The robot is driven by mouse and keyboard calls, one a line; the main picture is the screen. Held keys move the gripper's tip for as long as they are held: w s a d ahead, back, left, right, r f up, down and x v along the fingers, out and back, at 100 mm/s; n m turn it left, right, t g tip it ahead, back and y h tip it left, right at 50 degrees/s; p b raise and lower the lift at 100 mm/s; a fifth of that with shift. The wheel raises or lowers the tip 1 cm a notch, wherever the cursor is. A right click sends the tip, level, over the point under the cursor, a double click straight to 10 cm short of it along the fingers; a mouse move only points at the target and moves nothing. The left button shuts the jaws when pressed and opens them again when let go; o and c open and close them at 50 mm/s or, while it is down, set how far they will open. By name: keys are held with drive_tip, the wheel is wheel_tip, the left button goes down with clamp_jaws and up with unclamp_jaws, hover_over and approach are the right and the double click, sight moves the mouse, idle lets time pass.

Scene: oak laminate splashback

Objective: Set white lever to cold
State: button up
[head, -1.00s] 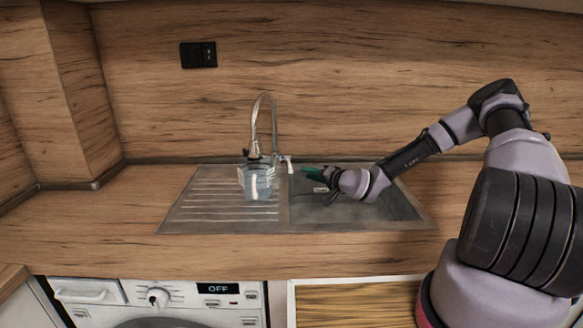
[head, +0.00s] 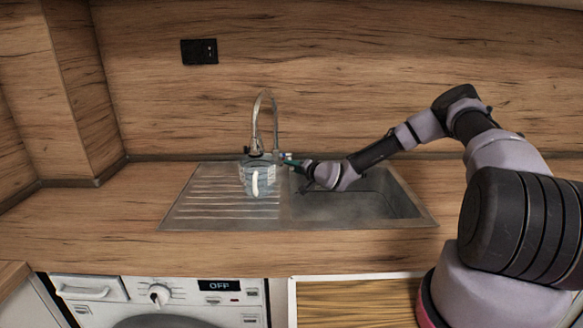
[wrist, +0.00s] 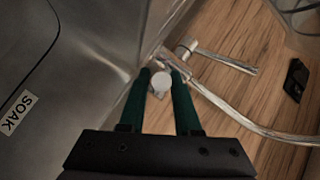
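The white lever (head: 288,156) is at the right of the tap's base (head: 257,152), small and partly covered by my gripper in the head view. In the wrist view a pale round end of the lever (wrist: 161,82) lies between my two green fingertips. My gripper (wrist: 160,76) is open around it, one finger on each side; I cannot tell if either finger touches it. In the head view my gripper (head: 298,163) reaches in from the right, over the back of the basin. The chrome tap also shows in the wrist view (wrist: 188,47).
A bluish patterned mug with a white handle (head: 258,178) stands on the drainboard (head: 205,200), in front of the tap. The sink basin (head: 365,208) is right of it, below my gripper. A black socket (head: 199,52) is on the splashback.

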clamp_jaws()
idle(1.4)
